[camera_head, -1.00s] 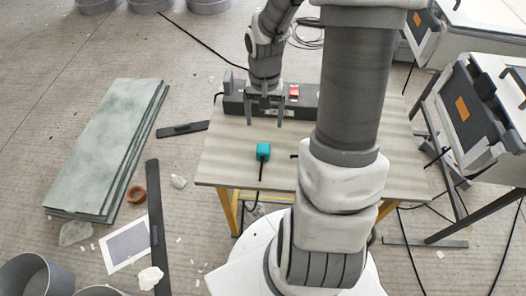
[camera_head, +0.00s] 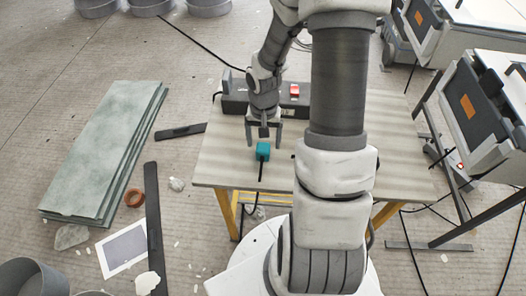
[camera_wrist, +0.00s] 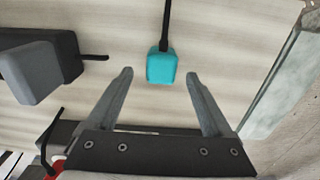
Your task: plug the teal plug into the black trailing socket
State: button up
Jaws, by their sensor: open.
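The teal plug (camera_head: 263,150) lies on the wooden table top (camera_head: 225,165), with its black cable running toward the front edge. In the wrist view the teal plug (camera_wrist: 162,66) is just beyond and between the fingertips, not touched by them. My gripper (camera_head: 264,143) is open and empty, right behind the plug in the head view; its two fingers also show in the wrist view (camera_wrist: 160,76). The black trailing socket (camera_head: 235,103) with a red switch (camera_head: 294,90) lies along the back of the table, partly hidden by my arm.
A dark grey block (camera_wrist: 30,75) with a black cable shows left in the wrist view. Green-grey sheets (camera_head: 105,150) are stacked on the floor at left. Grey machines (camera_head: 480,120) stand right of the table. The table's front left is clear.

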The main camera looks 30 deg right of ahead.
aim_at(263, 145)
notch_tip(263, 145, down, 4)
jog(key=shift+w+f+b, duration=0.15)
jog(key=shift+f+b, duration=0.1)
jog(key=shift+b, duration=0.35)
jog(key=c, duration=1.3)
jog(key=shift+c, duration=0.2)
jog(key=shift+r, duration=0.1)
jog(key=shift+r+p, duration=0.3)
jog(key=shift+r, duration=0.35)
notch_tip(263, 145, up, 3)
jog(key=shift+p, duration=0.6)
jog(key=d+r+p, duration=0.2)
jog(key=d+r, duration=0.4)
jog(key=d, duration=0.5)
jog(key=shift+s+d+r+p, duration=0.25)
jog(key=shift+d+r+p, duration=0.05)
